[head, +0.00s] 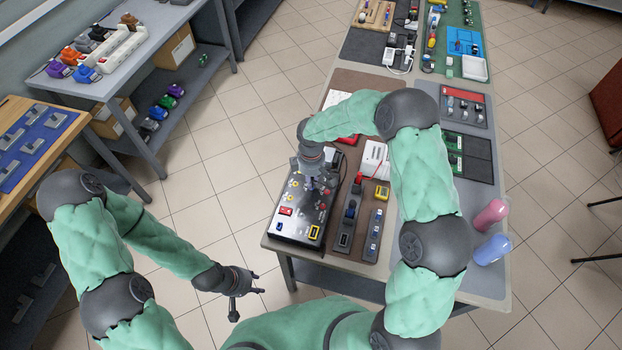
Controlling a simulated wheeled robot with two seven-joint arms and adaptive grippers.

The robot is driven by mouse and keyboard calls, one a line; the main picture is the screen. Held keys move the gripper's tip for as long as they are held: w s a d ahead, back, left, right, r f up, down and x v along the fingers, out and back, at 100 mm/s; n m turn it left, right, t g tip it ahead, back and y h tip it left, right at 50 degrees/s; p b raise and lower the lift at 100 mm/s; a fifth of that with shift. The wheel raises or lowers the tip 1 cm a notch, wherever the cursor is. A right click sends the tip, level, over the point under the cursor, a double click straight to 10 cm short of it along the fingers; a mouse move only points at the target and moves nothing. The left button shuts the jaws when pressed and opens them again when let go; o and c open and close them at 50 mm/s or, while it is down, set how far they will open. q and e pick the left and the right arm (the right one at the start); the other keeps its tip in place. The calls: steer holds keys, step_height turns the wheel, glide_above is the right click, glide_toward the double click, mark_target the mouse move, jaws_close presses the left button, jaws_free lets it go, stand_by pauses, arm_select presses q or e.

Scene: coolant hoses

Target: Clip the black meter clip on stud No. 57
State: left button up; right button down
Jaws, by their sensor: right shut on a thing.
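A dark panel box (287,208) with a light sloped top lies at the near left corner of the long table. Its top carries several small studs and knobs, a red part and a yellow-framed part; stud numbers are too small to read. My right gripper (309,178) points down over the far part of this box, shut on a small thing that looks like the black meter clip. The gripper mostly hides the clip, and I cannot tell if it touches a stud. My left gripper (249,301) is open and empty over the floor, left of the table.
On the long table, right of the box, are dark strip units (348,217), a yellow block (381,192) and a white box (375,160). Pink (490,215) and blue (493,249) cylinders stand at the right edge. My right arm spans the table. Side shelves (150,70) stand at left.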

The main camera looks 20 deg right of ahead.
stand_by(0.6)
steer(key=c, duration=1.1)
jaws_free()
steer(key=o, duration=0.3)
step_height(320, 180, up, 9)
steer(key=p, duration=0.6)
steer(key=shift+f, duration=0.1)
